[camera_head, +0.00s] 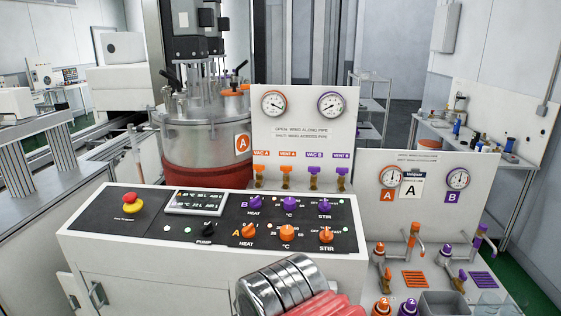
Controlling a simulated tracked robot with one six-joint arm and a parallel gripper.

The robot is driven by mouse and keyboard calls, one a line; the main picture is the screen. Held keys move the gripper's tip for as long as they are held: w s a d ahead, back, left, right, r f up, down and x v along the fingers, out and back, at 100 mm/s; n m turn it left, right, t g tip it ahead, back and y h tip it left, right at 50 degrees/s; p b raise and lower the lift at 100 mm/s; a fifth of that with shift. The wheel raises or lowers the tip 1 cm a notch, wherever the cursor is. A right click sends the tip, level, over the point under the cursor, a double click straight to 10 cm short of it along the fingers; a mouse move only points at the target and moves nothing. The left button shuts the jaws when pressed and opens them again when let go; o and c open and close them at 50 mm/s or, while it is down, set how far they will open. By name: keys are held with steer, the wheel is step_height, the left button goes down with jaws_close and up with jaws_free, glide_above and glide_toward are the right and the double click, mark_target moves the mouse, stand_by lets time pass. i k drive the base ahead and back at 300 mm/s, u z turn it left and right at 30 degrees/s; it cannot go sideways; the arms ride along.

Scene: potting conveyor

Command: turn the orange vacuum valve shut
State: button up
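The orange vacuum valve (260,172) sits under the label VAC A, at the left end of a row of small valves low on the white gauge panel (301,110). Its orange wing appears upright above a brass-coloured body, but it is too small to be sure of its angle. An orange vent valve (286,172) is just right of it. Two purple valves (313,173) (342,173) follow. A silver ribbed cylinder with red folds at the bottom middle looks like part of my arm. My gripper's fingers are not visible.
A white control console (160,256) with an emergency stop button (132,201) and several knobs stands in front of the panel. A steel vessel (203,140) marked A is left of the panel.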

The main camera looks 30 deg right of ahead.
mark_target(258, 168)
steer(key=z, duration=1.75)
steer(key=k, duration=0.7)
steer(key=u, duration=0.8)
steer(key=i, duration=0.8)
